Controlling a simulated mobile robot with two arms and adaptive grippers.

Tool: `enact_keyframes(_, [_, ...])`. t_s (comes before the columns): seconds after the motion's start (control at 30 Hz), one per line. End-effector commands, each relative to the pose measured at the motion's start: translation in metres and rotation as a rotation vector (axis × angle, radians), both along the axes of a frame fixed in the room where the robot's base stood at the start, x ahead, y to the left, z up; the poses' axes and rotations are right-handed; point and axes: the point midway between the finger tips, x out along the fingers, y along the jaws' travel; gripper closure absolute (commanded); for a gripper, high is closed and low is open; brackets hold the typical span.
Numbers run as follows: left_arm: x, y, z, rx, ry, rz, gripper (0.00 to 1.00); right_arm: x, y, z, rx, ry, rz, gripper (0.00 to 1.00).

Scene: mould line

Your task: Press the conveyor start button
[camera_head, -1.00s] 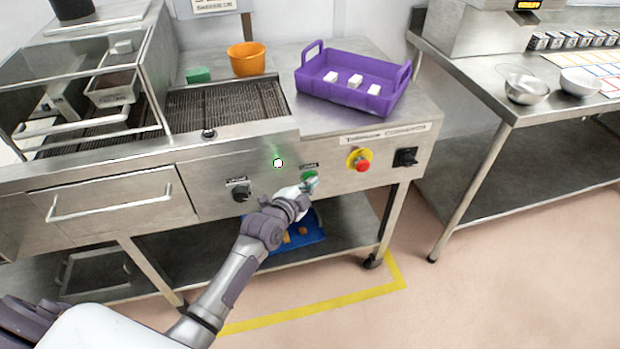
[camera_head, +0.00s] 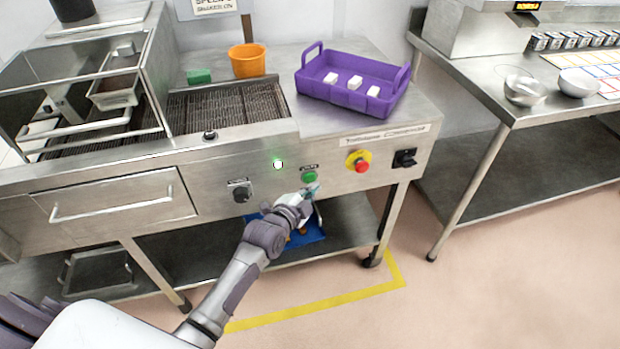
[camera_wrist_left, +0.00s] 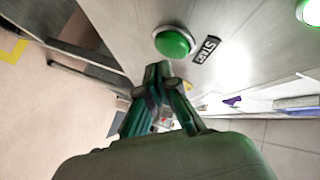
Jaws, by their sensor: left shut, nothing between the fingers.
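The green start button (camera_head: 309,177) sits on the steel front panel of the conveyor (camera_head: 240,150), under a small label. In the left wrist view the green button (camera_wrist_left: 173,43) shows large, beside a label (camera_wrist_left: 206,50) reading START. My left gripper (camera_head: 312,190) is just below the button in the head view, its fingers shut and empty. In the left wrist view its fingertips (camera_wrist_left: 158,72) lie close below the button, with a visible gap in the picture. The button is not covered. My right gripper is not in view.
A red emergency button on a yellow base (camera_head: 360,162) and a black switch (camera_head: 404,158) are to the right. A black knob (camera_head: 241,192) and a lit green lamp (camera_head: 278,164) are to the left. A purple crate (camera_head: 350,92) stands on top. A blue tray (camera_head: 290,238) lies below.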

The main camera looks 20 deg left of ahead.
Motion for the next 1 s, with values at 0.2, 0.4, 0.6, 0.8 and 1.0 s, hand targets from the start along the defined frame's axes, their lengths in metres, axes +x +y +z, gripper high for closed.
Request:
enact_keyframes(0.2, [-0.012,-0.009,0.003,-0.002,0.001,0.0,1.0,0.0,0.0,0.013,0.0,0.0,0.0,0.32])
enact_keyframes(0.4, [-0.029,-0.02,0.003,-0.002,0.002,-0.001,1.0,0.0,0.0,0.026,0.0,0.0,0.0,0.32])
enact_keyframes(0.6, [-0.04,-0.027,0.001,-0.002,0.0,0.0,1.0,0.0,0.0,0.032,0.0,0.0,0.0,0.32])
enact_keyframes(0.8, [-0.041,-0.028,0.0,-0.001,-0.001,0.001,1.0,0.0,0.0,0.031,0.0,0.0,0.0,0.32])
enact_keyframes(1.0, [-0.041,-0.028,0.0,-0.001,0.0,0.0,1.0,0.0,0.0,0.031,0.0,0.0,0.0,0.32])
